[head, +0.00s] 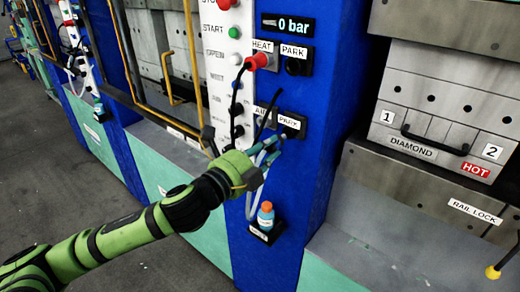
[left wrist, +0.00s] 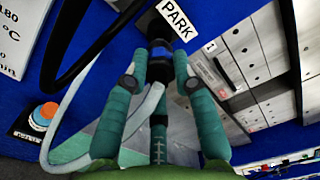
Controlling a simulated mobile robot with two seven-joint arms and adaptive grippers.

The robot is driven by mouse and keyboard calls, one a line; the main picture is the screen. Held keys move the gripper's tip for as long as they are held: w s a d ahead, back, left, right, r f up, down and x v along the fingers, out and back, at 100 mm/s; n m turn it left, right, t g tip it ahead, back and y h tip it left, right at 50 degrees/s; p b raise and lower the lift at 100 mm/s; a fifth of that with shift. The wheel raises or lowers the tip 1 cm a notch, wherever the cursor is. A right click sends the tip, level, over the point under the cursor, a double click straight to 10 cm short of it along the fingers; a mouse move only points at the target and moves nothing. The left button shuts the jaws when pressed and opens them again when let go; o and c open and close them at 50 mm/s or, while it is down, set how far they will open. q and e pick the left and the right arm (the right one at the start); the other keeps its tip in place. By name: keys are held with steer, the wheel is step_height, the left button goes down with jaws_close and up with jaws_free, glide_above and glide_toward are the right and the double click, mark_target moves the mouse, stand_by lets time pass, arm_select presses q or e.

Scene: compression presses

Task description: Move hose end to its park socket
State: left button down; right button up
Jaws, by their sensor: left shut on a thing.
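My left gripper (head: 270,146) is at the lower row of sockets on the blue press column. In the left wrist view its two teal fingers (left wrist: 160,78) are shut on the hose end (left wrist: 160,52), which is dark with a blue band. The hose end points at the panel just beside the PARK label (left wrist: 174,19). The lower PARK label (head: 289,122) also shows in the head view, right of the AIR label. The park socket is largely hidden by the hose end, and I cannot tell whether the two are joined. A pale hose (left wrist: 60,160) loops from the gripper. My right gripper is not in view.
A red plug (head: 257,61) with a black cable sits at the HEAT socket, beside an upper PARK socket (head: 293,67). An orange-capped bottle (head: 265,216) stands in a holder below the gripper. The press with the DIAMOND drawer (head: 430,135) is to the right.

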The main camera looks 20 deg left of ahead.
mark_target(268, 148)
arm_select(q)
steer(key=shift+w, duration=0.15)
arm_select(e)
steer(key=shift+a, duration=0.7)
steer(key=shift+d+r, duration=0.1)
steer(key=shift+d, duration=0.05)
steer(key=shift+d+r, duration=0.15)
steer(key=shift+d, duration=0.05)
arm_select(q)
steer(key=shift+p, duration=0.55)
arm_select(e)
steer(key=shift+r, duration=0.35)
arm_select(q)
steer(key=shift+p+x, duration=0.6)
steer(key=shift+x, duration=1.05)
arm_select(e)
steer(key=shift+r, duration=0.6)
arm_select(q)
steer(key=c, duration=0.9)
jaws_free()
